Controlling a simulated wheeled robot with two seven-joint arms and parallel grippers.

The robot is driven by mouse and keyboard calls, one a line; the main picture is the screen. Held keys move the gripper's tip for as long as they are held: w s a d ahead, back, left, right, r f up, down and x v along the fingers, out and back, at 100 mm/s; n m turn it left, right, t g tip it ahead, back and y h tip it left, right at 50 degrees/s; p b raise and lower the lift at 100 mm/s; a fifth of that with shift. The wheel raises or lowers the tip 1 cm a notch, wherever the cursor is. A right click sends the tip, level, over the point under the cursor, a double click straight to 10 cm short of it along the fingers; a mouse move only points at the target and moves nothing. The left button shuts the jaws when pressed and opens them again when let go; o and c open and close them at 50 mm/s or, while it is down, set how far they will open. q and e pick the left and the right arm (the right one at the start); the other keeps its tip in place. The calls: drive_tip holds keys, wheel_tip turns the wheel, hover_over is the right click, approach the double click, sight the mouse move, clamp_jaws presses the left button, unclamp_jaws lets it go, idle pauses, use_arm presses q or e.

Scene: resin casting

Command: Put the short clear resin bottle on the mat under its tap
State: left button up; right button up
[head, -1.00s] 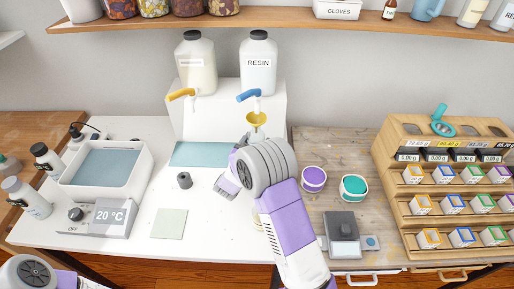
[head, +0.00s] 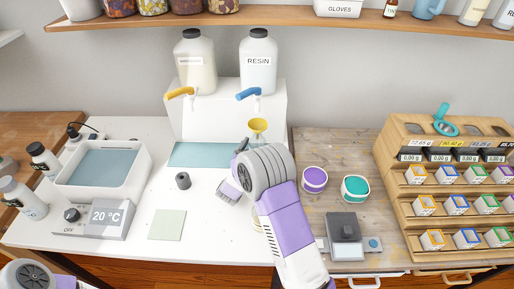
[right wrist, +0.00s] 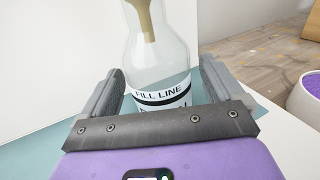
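The clear bottle (right wrist: 158,70), marked with a fill line, stands upright with a yellow funnel (head: 258,125) in its neck. In the head view the funnel is just below the blue tap (head: 249,95) of the resin jug (head: 258,62). My right gripper (right wrist: 163,85) has its fingers on either side of the bottle, and a narrow gap shows beside the right finger. The teal mat (head: 205,154) lies below the taps. My wrist hides the bottle's lower part and the mat's right end in the head view. My left gripper's fingers are out of frame.
A purple-topped tub (head: 314,178) and a teal-topped tub (head: 355,187) stand right of my arm, near a scale (head: 344,228). A small dark cylinder (head: 183,181), a pale green pad (head: 167,225) and a water bath (head: 103,185) are left. White table is clear between.

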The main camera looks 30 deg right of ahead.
drive_tip(key=shift+r, duration=0.2)
drive_tip(key=p+v, duration=0.2)
drive_tip(key=v, duration=1)
drive_tip(key=shift+p, duration=0.35)
drive_tip(key=b+x, duration=0.2)
drive_tip(key=x, duration=0.9)
drive_tip(key=shift+w+d+f+b, duration=0.15)
drive_tip(key=shift+d+b, duration=0.15)
drive_tip(key=shift+w+d, duration=0.2)
drive_tip(key=shift+r+p, duration=0.6)
drive_tip(key=shift+r, duration=0.75)
